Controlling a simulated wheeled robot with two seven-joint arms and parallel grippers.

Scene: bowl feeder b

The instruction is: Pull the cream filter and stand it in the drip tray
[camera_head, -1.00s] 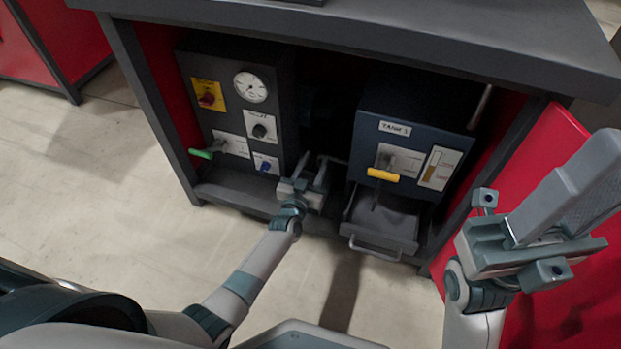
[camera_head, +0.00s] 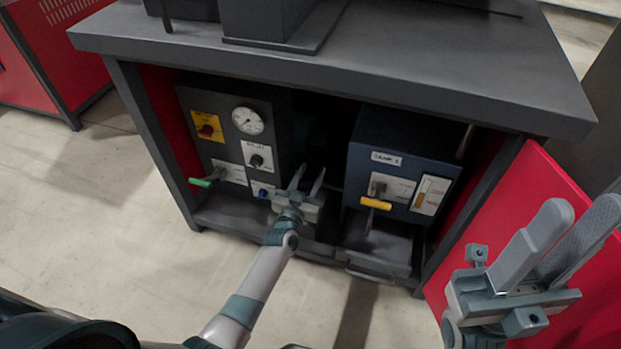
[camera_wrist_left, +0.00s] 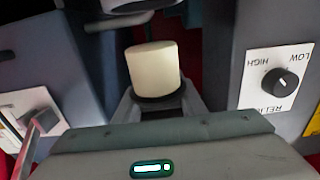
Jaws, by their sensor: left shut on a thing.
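The cream filter (camera_wrist_left: 153,68) is a short pale cylinder with a dark ring at its base, in the left wrist view. My left gripper (camera_head: 308,178) is shut on it at the dark end; its fingers also show in the wrist view (camera_wrist_left: 160,103). In the head view the gripper points into the dark gap between the two cabinet units, and I cannot make out the filter there. The grey drip tray (camera_head: 402,250) sticks out below the blue unit, right of the left gripper. My right gripper (camera_head: 580,215) is open and empty at the far right.
A blue unit (camera_head: 400,158) with a yellow handle (camera_head: 376,203) stands over the tray. A dark panel (camera_head: 228,145) with a gauge (camera_head: 248,120) and green handle (camera_head: 200,182) is on the left. The worktop (camera_head: 330,55) overhangs both. A red door (camera_head: 500,230) stands open at right.

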